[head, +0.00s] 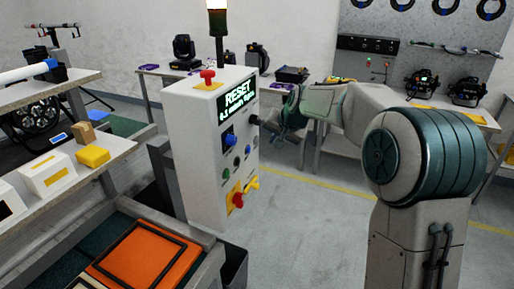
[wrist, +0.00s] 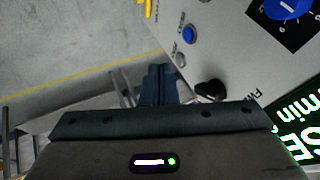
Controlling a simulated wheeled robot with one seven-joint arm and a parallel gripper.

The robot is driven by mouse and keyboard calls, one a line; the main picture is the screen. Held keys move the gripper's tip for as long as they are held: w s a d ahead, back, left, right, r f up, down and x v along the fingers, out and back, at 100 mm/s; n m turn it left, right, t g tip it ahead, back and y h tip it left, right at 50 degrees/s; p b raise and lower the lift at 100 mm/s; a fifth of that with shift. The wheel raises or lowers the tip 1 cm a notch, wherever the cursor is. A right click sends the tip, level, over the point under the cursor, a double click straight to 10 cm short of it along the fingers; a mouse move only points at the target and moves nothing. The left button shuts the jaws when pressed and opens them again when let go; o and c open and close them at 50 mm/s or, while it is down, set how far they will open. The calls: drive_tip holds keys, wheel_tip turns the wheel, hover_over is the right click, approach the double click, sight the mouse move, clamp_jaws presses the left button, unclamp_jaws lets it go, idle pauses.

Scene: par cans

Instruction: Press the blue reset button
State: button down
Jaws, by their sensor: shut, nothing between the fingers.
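The blue button (wrist: 189,35) is a small round dome on the light grey panel in the wrist view, above and to the right of my fingertips. That dial (wrist: 288,8) is also at the upper right of the wrist view. My gripper (wrist: 159,72) is shut and empty, its fingers together. In the head view my gripper (head: 264,124) is at the panel's right side, above the button's height. No contact with the button shows.
A black knob (wrist: 211,90) sits close to my fingers. The box has a lit RESET display (head: 238,99), a red mushroom button (head: 207,76) on top and a red-and-yellow switch (head: 237,199) low down. A shelf (head: 60,155) stands left. Floor (head: 310,220) is clear to the right.

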sight(248, 150)
drive_tip(key=w+a+f+p, duration=0.4)
drive_tip(key=w+a+f, duration=0.2)
drive_tip(key=a+f, duration=0.1)
drive_tip(key=shift+w+f, duration=0.25)
drive_tip(key=shift+f, duration=0.25)
drive_tip(key=shift+w, duration=0.15)
